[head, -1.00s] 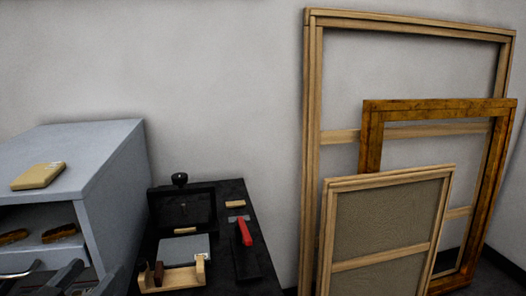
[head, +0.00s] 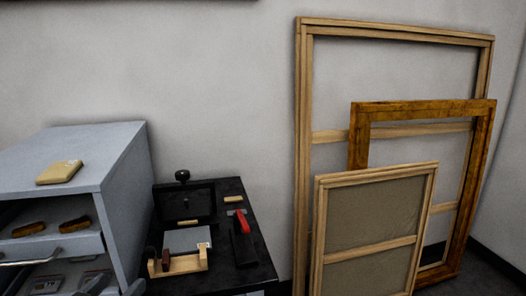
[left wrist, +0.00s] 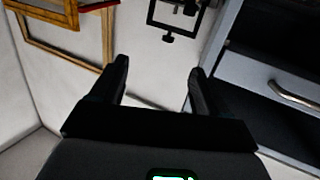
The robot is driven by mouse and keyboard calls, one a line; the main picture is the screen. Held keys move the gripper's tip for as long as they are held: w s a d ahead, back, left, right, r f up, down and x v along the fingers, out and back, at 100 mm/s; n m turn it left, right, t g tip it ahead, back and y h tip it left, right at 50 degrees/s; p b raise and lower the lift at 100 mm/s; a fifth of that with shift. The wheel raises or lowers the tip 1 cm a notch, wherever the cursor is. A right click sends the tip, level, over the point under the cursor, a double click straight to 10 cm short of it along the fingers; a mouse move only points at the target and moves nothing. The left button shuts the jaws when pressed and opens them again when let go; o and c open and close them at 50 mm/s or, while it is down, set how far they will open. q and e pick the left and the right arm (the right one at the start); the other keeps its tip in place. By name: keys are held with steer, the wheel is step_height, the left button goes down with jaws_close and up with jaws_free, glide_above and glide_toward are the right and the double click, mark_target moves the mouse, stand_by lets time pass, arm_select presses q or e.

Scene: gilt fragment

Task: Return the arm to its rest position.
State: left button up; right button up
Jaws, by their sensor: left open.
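Two brown-gold fragments (head: 28,229) (head: 75,225) lie in the cabinet's upper opening. My right gripper is in neither view.
A tan block (head: 60,172) lies on the cabinet top. A drawer handle (left wrist: 295,98) faces my left gripper's side. A black table (head: 250,260) holds a wooden holder (head: 185,265) and a red-handled tool (head: 241,220). Wooden frames (head: 302,150) lean on the wall.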

arm_select(q)
steer(key=s+d+f+n+g+h+p, duration=0.1)
steer(key=d+f+g+p, duration=0.3)
steer(key=f, duration=0.6)
steer(key=d+f+g+h+p, duration=0.1)
steer(key=d+f+g, duration=0.4)
steer(key=f, duration=0.5)
steer(key=s+d+f+n+g+p, duration=0.1)
steer(key=s+d+f+g, duration=0.2)
steer(key=s+f, duration=0.4)
steer(key=s+d+f+n+g+p, duration=0.1)
steer(key=s+d+f+g, duration=0.2)
steer(key=s+f, duration=0.5)
steer(key=shift+s+d+g, duration=0.2)
steer(key=shift+s+g, duration=0.3)
steer(key=shift+s, duration=0.45)
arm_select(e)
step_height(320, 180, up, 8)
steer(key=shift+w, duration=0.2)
arm_select(q)
steer(key=shift+a, duration=0.1)
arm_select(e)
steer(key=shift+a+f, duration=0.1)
